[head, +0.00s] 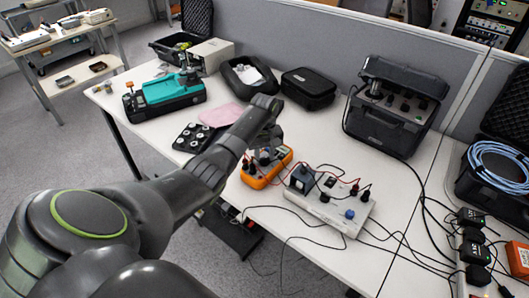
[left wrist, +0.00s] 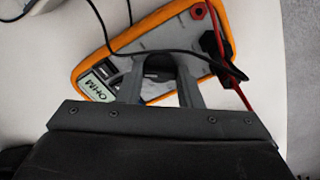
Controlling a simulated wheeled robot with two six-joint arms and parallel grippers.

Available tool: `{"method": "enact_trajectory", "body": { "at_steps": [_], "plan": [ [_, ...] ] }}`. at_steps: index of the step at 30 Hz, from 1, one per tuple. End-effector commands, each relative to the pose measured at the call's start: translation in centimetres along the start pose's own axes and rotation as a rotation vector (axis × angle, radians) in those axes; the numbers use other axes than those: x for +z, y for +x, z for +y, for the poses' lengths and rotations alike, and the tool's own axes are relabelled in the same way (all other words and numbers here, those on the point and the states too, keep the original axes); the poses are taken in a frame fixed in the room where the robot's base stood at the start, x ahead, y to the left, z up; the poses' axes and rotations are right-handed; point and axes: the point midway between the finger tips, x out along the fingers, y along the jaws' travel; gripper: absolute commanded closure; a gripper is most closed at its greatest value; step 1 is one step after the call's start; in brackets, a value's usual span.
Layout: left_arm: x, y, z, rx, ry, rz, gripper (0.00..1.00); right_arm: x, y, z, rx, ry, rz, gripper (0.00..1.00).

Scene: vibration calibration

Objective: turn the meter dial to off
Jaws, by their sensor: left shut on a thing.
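The orange-edged meter (head: 258,180) lies on the white table near its front edge, under my left gripper. In the left wrist view the meter (left wrist: 75,77) has a grey face and a small display reading what looks like OHM. My left gripper (head: 268,155) reaches down onto the meter's face. In the left wrist view its two fingers (left wrist: 160,78) close around the dial area, and the gripper is shut on the dial. The dial is mostly hidden between the fingers, so its setting cannot be read. Red and black leads plug into one end of the meter. My right gripper is not in view.
A white box (head: 335,210) with knobs and leads stands just right of the meter. A tray of round parts (head: 193,137) lies to the left. A black case of instruments (head: 385,125) stands at the back right. Loose cables cross the table's front edge.

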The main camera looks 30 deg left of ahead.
Motion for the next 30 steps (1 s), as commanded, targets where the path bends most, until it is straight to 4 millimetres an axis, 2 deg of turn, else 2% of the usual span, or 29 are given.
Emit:
{"method": "enact_trajectory", "body": {
  "at_steps": [1, 3, 12, 21, 30],
  "plan": [
    [0.0, -0.6, -0.1, -0.002, -0.03, -0.002, 0.91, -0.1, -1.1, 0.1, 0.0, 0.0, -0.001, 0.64],
    [0.0, -0.6, -0.1, -0.002, -0.079, -0.002, 0.91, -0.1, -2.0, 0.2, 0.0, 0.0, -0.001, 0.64],
    [0.0, -0.6, 0.0, -0.001, -0.318, -0.001, 0.91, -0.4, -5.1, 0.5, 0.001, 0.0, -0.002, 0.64],
    [-0.1, -0.3, -0.1, 0.001, -0.512, 0.002, 0.91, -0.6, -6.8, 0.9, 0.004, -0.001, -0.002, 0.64],
    [-0.1, -0.2, -0.1, 0.001, -0.601, 0.002, 0.91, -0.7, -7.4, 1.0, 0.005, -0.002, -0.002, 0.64]
  ]
}}
